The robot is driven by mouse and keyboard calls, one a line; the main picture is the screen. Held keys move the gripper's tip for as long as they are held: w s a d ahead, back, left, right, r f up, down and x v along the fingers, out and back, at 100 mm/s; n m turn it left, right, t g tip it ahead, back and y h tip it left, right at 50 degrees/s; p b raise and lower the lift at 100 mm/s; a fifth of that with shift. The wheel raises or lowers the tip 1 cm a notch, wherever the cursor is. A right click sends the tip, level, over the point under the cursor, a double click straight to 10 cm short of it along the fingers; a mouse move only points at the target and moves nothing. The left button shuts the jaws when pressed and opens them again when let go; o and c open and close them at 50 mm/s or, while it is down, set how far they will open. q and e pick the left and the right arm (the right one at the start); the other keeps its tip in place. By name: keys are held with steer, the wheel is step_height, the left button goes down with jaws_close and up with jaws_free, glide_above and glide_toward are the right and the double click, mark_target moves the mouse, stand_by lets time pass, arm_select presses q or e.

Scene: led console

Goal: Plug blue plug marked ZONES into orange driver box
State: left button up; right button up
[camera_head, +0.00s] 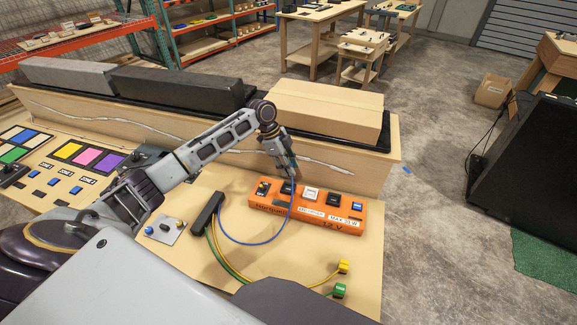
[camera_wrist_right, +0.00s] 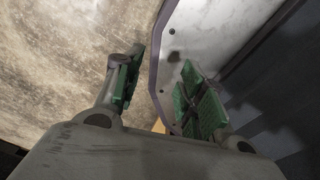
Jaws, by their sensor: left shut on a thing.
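The orange driver box (camera_head: 330,225) lies on the wooden console top, with several black, white and blue sockets or switches along its top and white labels, one reading MAX 20 W. My left gripper (camera_head: 288,178) is over the left part of the box, shut on the blue plug at the end of a blue cable (camera_head: 252,243). The fingers hide the plug, so I cannot read its ZONES marking or tell whether it is in a socket. My right gripper (camera_wrist_right: 160,97) shows only in the right wrist view, its green-padded fingers apart with nothing between them.
The blue cable comes from a black block (camera_head: 207,213). Yellow (camera_head: 343,267) and green (camera_head: 339,290) plugs lie loose on the console's front right. A raised wooden ledge with a cardboard-coloured box (camera_head: 325,108) stands behind. Coloured panels (camera_head: 88,157) are at left.

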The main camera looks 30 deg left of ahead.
mark_target(293, 188)
arm_select(q)
steer(key=shift+f, duration=0.1)
arm_select(e)
steer(key=shift+f, duration=0.1)
arm_select(q)
steer(key=shift+f+b, duration=0.75)
steer(key=shift+b, duration=0.05)
steer(key=shift+f+b, duration=0.75)
steer(key=shift+b, duration=0.05)
steer(key=shift+f+b, duration=0.65)
steer(key=shift+b, duration=0.05)
steer(key=shift+f+b, duration=0.35)
steer(key=shift+f, duration=1)
arm_select(e)
steer(key=d+f, duration=0.4)
steer(key=f, duration=0.1)
steer(key=shift+w, duration=0.45)
